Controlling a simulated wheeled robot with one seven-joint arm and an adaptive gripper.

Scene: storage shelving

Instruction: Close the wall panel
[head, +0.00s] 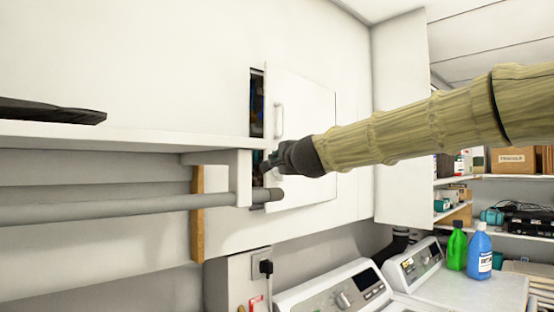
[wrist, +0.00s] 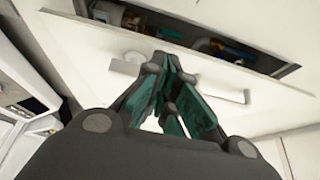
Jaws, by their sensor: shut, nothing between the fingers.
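The wall panel (head: 305,108) is a white door with a pale bar handle (head: 278,120), set in the white wall at the middle of the head view. It stands slightly open, with a dark gap (head: 257,100) along its left edge. My gripper (head: 270,166) is at the panel's lower left, by that gap. In the wrist view my gripper (wrist: 168,62) is shut and empty, its fingertips by the panel (wrist: 100,50) near the handle (wrist: 235,95). The opening (wrist: 215,35) shows several small items inside. I cannot tell whether the fingertips touch the panel.
A white shelf (head: 110,135) with a grey rod (head: 110,211) beneath lies to the left, its end close to my gripper. Washing machines (head: 335,290) stand below. A green bottle (head: 457,247) and a blue bottle (head: 480,252) stand at right, before storage shelves (head: 520,178).

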